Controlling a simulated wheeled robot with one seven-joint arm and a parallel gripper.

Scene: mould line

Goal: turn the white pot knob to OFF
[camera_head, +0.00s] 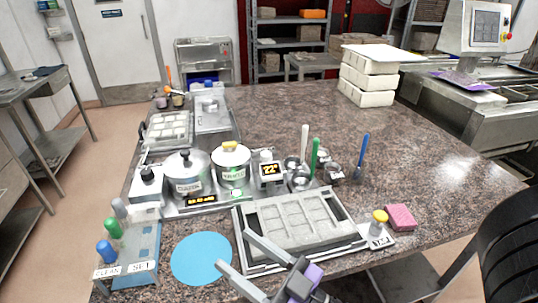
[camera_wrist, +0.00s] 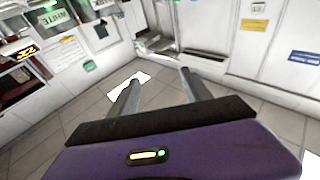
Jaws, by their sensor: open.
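Two steel pots stand on a heater base (camera_head: 190,208) left of centre in the head view. The right pot (camera_head: 231,165) has a yellow-topped lid and a label too small to read there. My gripper (camera_head: 234,250) is open and empty, over the front of the mould tray, apart from the pots. Its two fingers also show in the wrist view (camera_wrist: 158,80).
The left pot (camera_head: 187,175) has a dark lid handle. A thermometer display (camera_head: 269,172) stands right of the pots. A mould tray (camera_head: 240,222), a blue round mat (camera_head: 201,258) and a pink sponge (camera_head: 400,217) lie nearer. The table's back middle (camera_head: 290,110) is clear.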

